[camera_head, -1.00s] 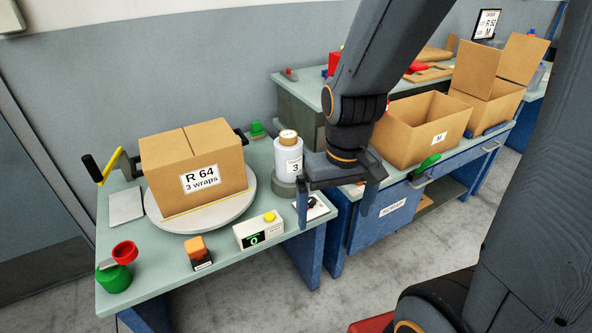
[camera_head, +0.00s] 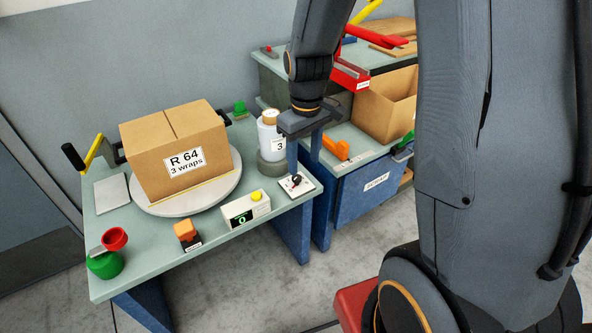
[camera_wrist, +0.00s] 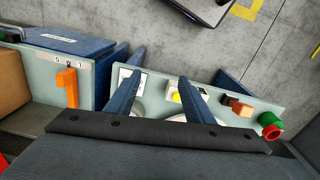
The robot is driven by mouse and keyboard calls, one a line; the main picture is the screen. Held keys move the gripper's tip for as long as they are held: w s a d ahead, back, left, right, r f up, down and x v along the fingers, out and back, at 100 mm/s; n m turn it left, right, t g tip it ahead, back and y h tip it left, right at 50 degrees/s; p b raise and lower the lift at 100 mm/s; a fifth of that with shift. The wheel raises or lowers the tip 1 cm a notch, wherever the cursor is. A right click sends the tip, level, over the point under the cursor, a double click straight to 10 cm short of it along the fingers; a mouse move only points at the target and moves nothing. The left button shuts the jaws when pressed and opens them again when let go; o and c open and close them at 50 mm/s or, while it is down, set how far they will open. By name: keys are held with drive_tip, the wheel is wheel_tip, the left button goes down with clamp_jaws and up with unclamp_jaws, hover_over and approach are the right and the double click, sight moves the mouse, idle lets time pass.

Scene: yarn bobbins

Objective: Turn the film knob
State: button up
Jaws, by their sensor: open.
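The film knob (camera_head: 296,181) is a small black knob on a white plate at the front right corner of the left table. My gripper (camera_head: 304,166) is open and empty, its two blue fingers pointing down just above and behind the knob plate. I cannot tell whether a finger touches the plate. In the wrist view the white plate (camera_wrist: 126,72) is partly hidden behind the left finger of my gripper (camera_wrist: 161,66), and the knob itself is not clear. The white film roll (camera_head: 267,135), marked 3, stands just left of the fingers.
A box marked R 64, 3 wraps (camera_head: 174,152) sits on a round turntable (camera_head: 192,211). A counter box with a yellow button (camera_head: 256,197) and an orange switch (camera_head: 185,229) stand along the front edge. An orange handle (camera_head: 335,148) is on the bench to the right.

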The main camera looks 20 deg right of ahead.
drive_tip(key=w+d+f+n+p, duration=0.1)
drive_tip(key=w+d+f+n, duration=0.15)
drive_tip(key=w+f, duration=0.45)
drive_tip(key=n+p, duration=0.2)
drive_tip(key=n, duration=0.3)
hover_over(297, 177)
wheel_tip(297, 177, down, 8)
drive_tip(key=shift+r, duration=0.2)
drive_tip(key=shift+f+p, duration=0.7)
drive_tip(key=shift+f, duration=3)
drive_tip(key=c, duration=1)
